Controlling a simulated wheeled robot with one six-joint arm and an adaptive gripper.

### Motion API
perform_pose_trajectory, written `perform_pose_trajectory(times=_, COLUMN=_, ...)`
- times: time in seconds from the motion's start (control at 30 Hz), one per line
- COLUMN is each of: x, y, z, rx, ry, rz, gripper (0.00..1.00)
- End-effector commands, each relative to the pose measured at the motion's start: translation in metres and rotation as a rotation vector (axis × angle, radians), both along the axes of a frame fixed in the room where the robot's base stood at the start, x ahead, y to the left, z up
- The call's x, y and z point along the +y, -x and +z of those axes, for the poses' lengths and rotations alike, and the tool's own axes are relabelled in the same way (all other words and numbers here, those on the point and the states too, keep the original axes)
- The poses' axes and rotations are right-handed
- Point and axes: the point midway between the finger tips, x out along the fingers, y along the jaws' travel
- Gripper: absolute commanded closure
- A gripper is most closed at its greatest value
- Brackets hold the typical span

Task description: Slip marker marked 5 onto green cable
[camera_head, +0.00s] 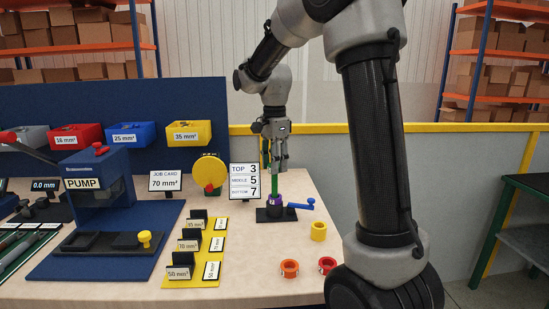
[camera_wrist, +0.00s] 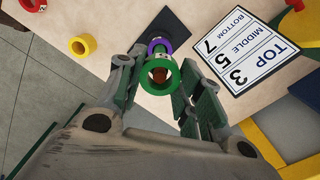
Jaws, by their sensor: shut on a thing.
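My gripper (camera_head: 275,165) points down over the upright green cable (camera_head: 275,186) in the head view. In the wrist view, its fingers (camera_wrist: 160,78) are shut on a green marker (camera_wrist: 147,84), a ring with a brown core end showing inside its opening. The ring is lined up with the cable; I cannot tell how far, if at all, it surrounds it. The digit on the green marker is not readable. A purple marker (camera_head: 274,202) sits around the cable low down, near its dark base, and also shows in the wrist view (camera_wrist: 158,45).
A card (camera_head: 244,182) reads top 3, middle 5, bottom 7. Loose yellow (camera_head: 319,231), orange (camera_head: 289,268) and red (camera_head: 327,265) markers lie at the table's front right. Label stands (camera_head: 196,245) are to the left.

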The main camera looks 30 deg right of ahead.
Motion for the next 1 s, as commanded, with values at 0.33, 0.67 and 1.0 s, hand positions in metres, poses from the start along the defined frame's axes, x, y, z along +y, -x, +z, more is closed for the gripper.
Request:
perform_pose_trajectory(times=0.33, x=0.000, y=0.000, z=-0.018, rx=0.002, ry=0.000, rz=0.000, gripper=0.77)
perform_pose_trajectory(times=0.67, x=0.000, y=0.000, z=-0.023, rx=0.000, ry=0.000, rz=0.000, gripper=0.77)
perform_pose_trajectory(times=1.0, x=0.000, y=0.000, z=-0.023, rx=0.000, ry=0.000, rz=0.000, gripper=0.42)
